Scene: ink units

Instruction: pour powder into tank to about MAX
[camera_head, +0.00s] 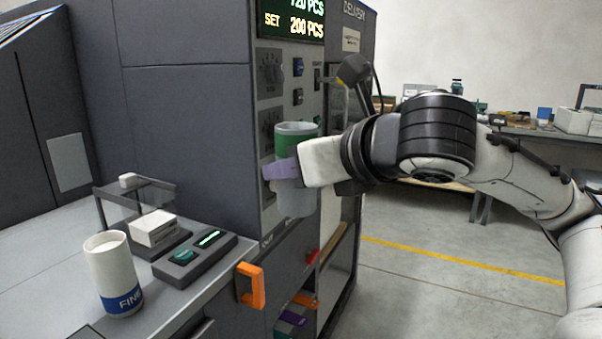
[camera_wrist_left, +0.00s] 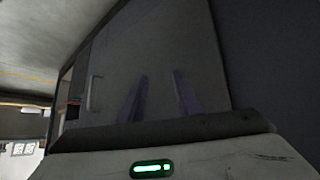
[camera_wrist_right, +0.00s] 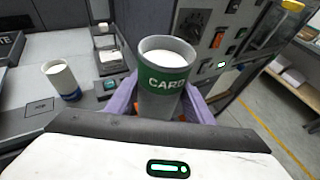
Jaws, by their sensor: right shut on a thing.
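A grey cup with a green band (camera_head: 297,200) is held upright in front of the machine's control panel by my right gripper (camera_head: 284,170). In the right wrist view the purple fingers clasp both sides of this cup (camera_wrist_right: 160,101); its band reads "CARD" and white powder shows inside. A white canister with a blue "FINE" band (camera_head: 109,262) stands on the counter at left; white fill shows at its top in the right wrist view (camera_wrist_right: 61,75). My left gripper (camera_wrist_left: 160,85) shows only in the left wrist view, its dark purple fingers apart and empty. I cannot pick out a tank with a MAX mark.
The tall grey machine (camera_head: 190,110) has knobs, switches and a display reading "SET 200 PCS". A small scale (camera_head: 195,254) and an orange handle (camera_head: 251,286) are on or by the counter (camera_head: 40,290). Workbenches stand at the back right; the floor between is clear.

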